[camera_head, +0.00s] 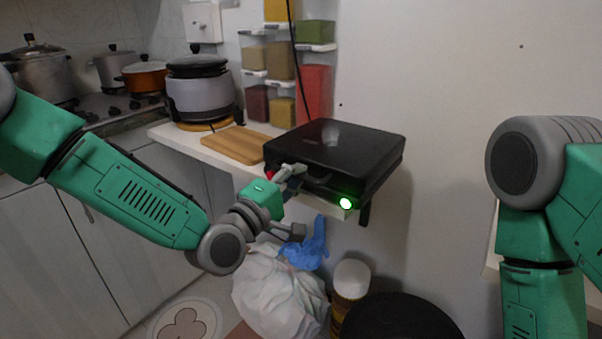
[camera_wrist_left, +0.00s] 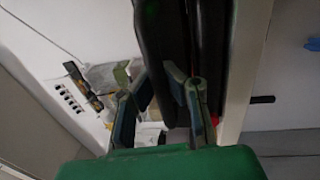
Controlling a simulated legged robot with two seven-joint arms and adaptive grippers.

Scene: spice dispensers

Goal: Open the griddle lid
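The black griddle (camera_head: 335,155) sits on a wall shelf with its lid down. A green light (camera_head: 345,203) glows on its front, and a small red part shows at its front left corner. My left gripper (camera_head: 292,202) is at the front left of the griddle, fingers apart, one finger near the front edge and the other lower.
On the shelf (camera_head: 215,157) left of the griddle are a wooden board (camera_head: 237,144) and a cooker (camera_head: 200,92). Spice dispensers (camera_head: 315,85) hang on the wall behind. Below are a white bag (camera_head: 278,288), a blue glove (camera_head: 308,247) and a black round lid (camera_head: 402,318).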

